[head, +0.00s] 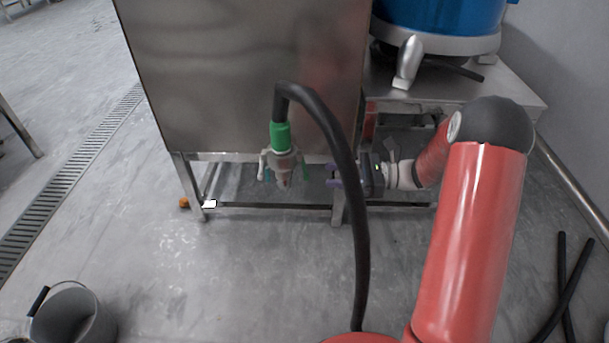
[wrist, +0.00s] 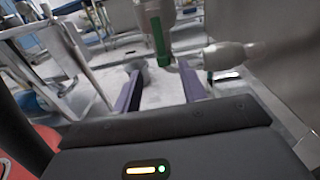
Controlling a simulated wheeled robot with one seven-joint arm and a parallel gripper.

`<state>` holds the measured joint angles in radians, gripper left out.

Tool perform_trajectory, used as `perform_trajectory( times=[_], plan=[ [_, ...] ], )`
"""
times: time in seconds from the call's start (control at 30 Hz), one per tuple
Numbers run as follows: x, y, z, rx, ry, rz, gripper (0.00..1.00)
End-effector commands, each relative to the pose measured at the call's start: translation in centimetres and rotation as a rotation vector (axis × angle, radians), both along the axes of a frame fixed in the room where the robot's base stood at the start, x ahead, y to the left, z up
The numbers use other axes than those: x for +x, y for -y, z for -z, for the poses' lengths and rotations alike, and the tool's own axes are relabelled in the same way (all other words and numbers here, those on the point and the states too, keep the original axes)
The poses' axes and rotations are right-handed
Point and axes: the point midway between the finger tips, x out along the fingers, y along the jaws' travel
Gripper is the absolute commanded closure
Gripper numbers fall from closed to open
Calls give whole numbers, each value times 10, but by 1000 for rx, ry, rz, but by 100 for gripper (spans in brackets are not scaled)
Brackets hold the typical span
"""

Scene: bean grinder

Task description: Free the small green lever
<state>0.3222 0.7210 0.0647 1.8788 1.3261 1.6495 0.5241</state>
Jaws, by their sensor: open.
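A grey coupling (head: 282,160) hangs at the lower front of a steel cabinet, with a green collar (head: 281,136) on top joined to a black hose. A small green lever (head: 305,172) sits on the coupling's right side. In the wrist view, a green lever (wrist: 158,42) lies upright against the pale fitting (wrist: 152,12), above and beyond the fingers. Another small green piece (wrist: 210,77) shows beside the right finger. My gripper (head: 331,175) is open and empty, with purple fingers pointing left, just right of the coupling. Between the fingers (wrist: 160,90) there is only floor.
The black hose (head: 345,165) loops down in front of my gripper. The steel cabinet (head: 240,70) stands behind, on legs with a low rail. A blue drum (head: 440,15) sits on a steel stand at right. A bucket (head: 75,315) is at lower left.

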Motion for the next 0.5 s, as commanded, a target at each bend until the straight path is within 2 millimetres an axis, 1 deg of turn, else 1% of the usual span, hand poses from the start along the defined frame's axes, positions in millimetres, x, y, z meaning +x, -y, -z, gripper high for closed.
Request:
perform_trajectory(
  times=[0.07,0.17,0.4,0.5],
  plan=[
    [3,-1,3,17,-11,10,58],
    [4,-10,3,20,-13,10,58],
    [4,-49,4,17,-12,7,58],
    [5,-63,3,17,-11,8,58]
  ],
)
